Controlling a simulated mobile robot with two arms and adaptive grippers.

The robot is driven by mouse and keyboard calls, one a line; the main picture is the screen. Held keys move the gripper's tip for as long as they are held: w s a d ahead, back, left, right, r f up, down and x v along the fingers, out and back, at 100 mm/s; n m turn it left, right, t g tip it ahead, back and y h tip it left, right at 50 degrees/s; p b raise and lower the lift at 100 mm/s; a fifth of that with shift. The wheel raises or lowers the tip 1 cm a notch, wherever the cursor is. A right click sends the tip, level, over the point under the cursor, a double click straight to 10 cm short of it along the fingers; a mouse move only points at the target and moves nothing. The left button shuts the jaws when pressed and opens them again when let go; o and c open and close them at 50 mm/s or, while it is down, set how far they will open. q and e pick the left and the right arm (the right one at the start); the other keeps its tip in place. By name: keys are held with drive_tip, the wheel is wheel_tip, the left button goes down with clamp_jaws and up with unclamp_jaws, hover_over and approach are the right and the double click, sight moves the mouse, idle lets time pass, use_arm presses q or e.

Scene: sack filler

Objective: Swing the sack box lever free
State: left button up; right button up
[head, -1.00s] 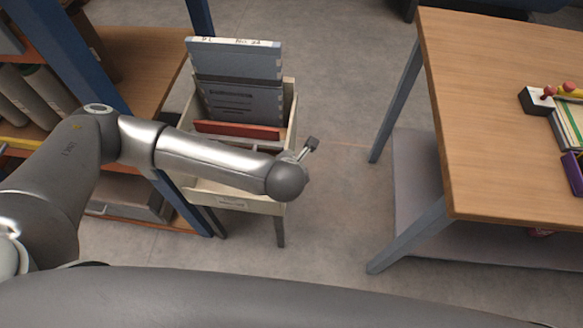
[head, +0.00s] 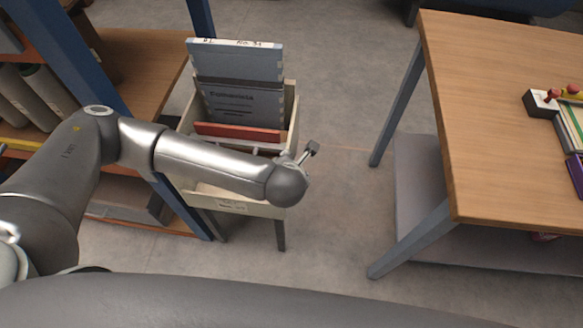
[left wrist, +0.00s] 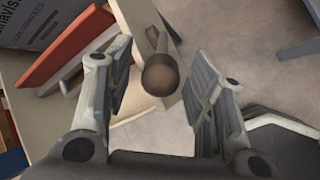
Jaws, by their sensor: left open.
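The sack box (head: 236,204) is a cream box on legs at centre left in the head view, with upright blue-grey boards and a red divider in it. The lever shows in the left wrist view as a short bar ending in a round brownish knob (left wrist: 160,75), beside the box's pale wall. My left gripper (left wrist: 163,60) is open, with one finger on each side of the knob. I see no clear contact between fingers and knob. In the head view my left forearm and wrist cover the box's near right corner and hide the fingers. My right gripper is out of view.
A wooden shelf rack with a blue post (head: 84,68) stands left of the box. A wooden table (head: 510,110) with small items is at the right. Bare floor (head: 335,190) lies between the box and the table.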

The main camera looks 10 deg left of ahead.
use_arm(q)
drive_tip(key=v, duration=1.2)
